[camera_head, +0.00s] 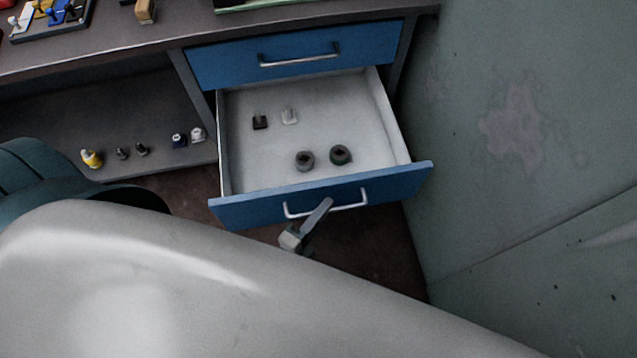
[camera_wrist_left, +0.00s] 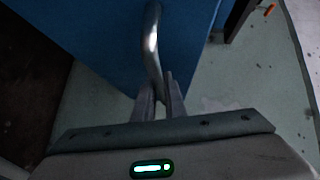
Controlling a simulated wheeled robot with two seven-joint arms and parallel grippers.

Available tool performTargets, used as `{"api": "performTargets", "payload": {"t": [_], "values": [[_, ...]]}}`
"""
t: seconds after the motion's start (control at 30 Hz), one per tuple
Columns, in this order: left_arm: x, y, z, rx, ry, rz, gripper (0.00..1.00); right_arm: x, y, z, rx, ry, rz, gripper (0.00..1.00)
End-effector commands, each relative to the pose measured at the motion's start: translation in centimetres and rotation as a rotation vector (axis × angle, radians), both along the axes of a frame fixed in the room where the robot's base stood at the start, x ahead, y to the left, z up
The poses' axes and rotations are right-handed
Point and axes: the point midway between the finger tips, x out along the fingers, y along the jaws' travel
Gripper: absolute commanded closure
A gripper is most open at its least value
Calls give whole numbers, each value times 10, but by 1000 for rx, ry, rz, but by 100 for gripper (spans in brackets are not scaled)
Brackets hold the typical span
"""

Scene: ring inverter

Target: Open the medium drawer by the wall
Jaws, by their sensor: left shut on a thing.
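The medium drawer (camera_head: 410,182) has a blue front and is pulled well out from the workbench by the wall. Its light inside is open to view and holds several small dark and clear items. Its metal bar handle (camera_head: 350,207) is on the front. My left gripper (camera_head: 318,214) is at this handle. In the left wrist view my left gripper (camera_wrist_left: 158,100) has its two fingers shut around the handle (camera_wrist_left: 152,45). My large grey arm link covers the lower part of the head view. The right gripper is not in view.
A closed blue drawer (camera_head: 230,66) sits above the open one. A green wall (camera_head: 520,120) stands close on the right. Several small items, one a yellow piece (camera_head: 91,158), stand on the low shelf (camera_head: 120,110) at left. A teal rounded object is at the left edge.

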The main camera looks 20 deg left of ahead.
Motion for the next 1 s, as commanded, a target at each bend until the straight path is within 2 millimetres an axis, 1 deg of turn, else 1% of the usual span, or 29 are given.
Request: {"api": "performTargets", "payload": {"t": [0.03, 0.2, 0.37, 0.67, 0.7, 0.73, 0.77, 1.0], "values": [[-8, -5, 0, -1, 2, 1, 100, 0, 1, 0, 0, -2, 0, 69], [-22, -15, -1, -1, 1, 1, 100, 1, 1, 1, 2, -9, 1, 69], [-27, -18, -1, 1, 1, 1, 100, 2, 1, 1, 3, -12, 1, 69], [-27, -18, -1, 1, 1, 1, 100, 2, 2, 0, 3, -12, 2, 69], [-27, -18, -1, 1, 1, 1, 82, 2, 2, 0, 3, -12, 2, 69], [-27, -18, -1, 1, 1, 1, 75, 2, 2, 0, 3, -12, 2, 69], [-27, -18, -1, 1, 1, 1, 71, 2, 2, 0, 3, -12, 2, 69], [-26, -18, 0, 1, 0, 0, 71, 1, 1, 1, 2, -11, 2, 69]]}}
